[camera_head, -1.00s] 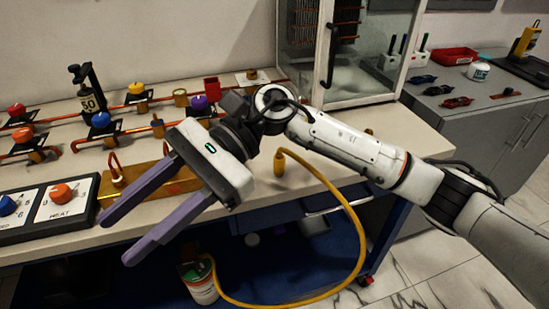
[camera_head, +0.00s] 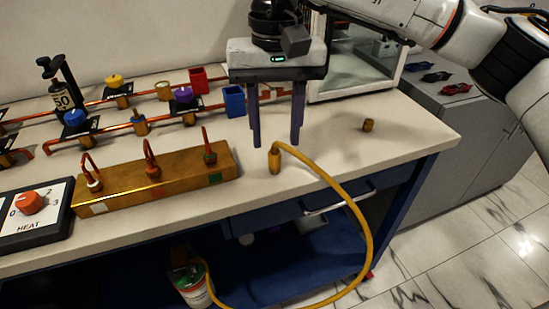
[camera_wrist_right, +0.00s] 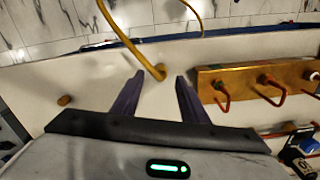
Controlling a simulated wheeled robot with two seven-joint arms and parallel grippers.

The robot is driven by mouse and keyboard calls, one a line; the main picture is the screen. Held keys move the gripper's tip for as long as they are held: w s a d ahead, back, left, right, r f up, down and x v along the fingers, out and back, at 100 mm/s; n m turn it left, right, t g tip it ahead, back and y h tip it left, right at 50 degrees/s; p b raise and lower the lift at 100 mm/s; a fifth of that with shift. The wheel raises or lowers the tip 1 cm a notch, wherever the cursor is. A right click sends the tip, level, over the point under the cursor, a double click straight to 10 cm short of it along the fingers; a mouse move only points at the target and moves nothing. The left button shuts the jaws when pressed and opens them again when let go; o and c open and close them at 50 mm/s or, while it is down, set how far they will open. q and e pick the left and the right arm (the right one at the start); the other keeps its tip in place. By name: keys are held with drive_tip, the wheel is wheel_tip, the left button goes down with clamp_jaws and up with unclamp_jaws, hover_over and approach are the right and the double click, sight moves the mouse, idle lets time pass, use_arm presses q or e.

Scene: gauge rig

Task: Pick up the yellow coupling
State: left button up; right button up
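The yellow coupling (camera_head: 274,161) stands upright on the bench top near its front edge, at the end of a yellow hose (camera_head: 352,218). In the right wrist view the coupling (camera_wrist_right: 159,73) shows between and just beyond the fingertips. My right gripper (camera_head: 277,142) points down with its purple fingers apart and empty. In the head view its fingertips appear just behind and to either side of the coupling; I cannot tell their exact height. It also shows open in the right wrist view (camera_wrist_right: 159,78). My left gripper is not in view.
A brass manifold (camera_head: 155,181) with red hooked tubes stands left of the coupling. A blue open cup (camera_head: 234,101) and a red one (camera_head: 197,80) stand behind. A small brass fitting (camera_head: 368,125) lies to the right. The hose hangs over the front edge toward a can (camera_head: 193,287).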

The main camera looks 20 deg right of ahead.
sight(275, 146)
wheel_tip(275, 146, down, 5)
drive_tip(key=shift+a+f, duration=0.1)
drive_tip(key=shift+f, duration=0.1)
drive_tip(key=shift+c, duration=0.2)
clamp_jaws()
